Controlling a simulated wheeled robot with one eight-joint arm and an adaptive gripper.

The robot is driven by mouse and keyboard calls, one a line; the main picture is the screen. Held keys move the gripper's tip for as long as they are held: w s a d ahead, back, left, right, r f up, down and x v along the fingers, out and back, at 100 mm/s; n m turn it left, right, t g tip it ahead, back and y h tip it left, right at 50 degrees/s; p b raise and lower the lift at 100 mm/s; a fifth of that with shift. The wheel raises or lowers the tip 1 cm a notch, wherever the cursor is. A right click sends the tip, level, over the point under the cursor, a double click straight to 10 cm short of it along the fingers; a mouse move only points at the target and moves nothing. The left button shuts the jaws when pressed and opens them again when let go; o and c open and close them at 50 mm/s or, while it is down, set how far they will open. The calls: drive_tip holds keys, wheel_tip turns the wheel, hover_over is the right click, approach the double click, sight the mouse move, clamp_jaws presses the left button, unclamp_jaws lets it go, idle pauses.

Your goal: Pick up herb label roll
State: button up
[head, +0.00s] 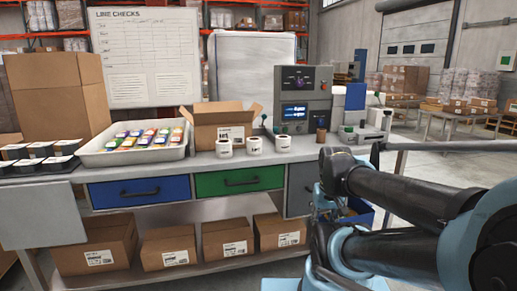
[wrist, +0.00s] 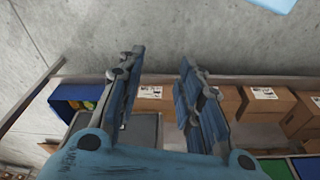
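Three white label rolls stand in a row on the grey bench (head: 200,165) in the head view: a left one (head: 224,147), a middle one (head: 254,145) and a right one (head: 283,143). Their print is too small to tell which is the herb roll. My gripper (wrist: 161,58) is open in the wrist view, its two blue-padded fingers apart with nothing between them. It points down towards the floor and lower shelf, and no roll shows there.
An open cardboard box (head: 218,124) stands behind the rolls, and a grey machine (head: 301,96) behind the right one. A white tray of colourful packs (head: 129,158) is to the left. Closed cartons (head: 168,247) fill the lower shelf. A blue bin (wrist: 72,95) shows near my gripper.

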drive_tip(key=o, duration=0.4)
drive_tip(key=shift+s+r, duration=0.15)
drive_tip(key=o, duration=0.8)
drive_tip(key=shift+w+a+r+n, duration=0.15)
drive_tip(key=shift+w+r, duration=0.1)
drive_tip(key=shift+r, duration=0.4)
drive_tip(key=shift+w+a+r+n, duration=0.1)
drive_tip(key=shift+w+r+n, duration=0.1)
drive_tip(key=shift+r, duration=0.4)
drive_tip(key=shift+c, duration=0.2)
wheel_tip(320, 180, up, 27)
drive_tip(key=n+y, duration=0.4)
drive_tip(key=n, duration=0.6)
hover_over(254, 144)
drive_tip(key=d, duration=0.4)
drive_tip(key=x, duration=0.7)
drive_tip(key=w+x, duration=0.1)
drive_tip(key=x, duration=0.3)
drive_tip(key=shift+d+f, duration=0.25)
drive_tip(key=shift+f, duration=0.05)
drive_tip(key=shift+d+x, duration=0.2)
drive_tip(key=shift+x, duration=1.15)
drive_tip(key=shift+d+x, duration=0.15)
drive_tip(key=shift+x, duration=1.25)
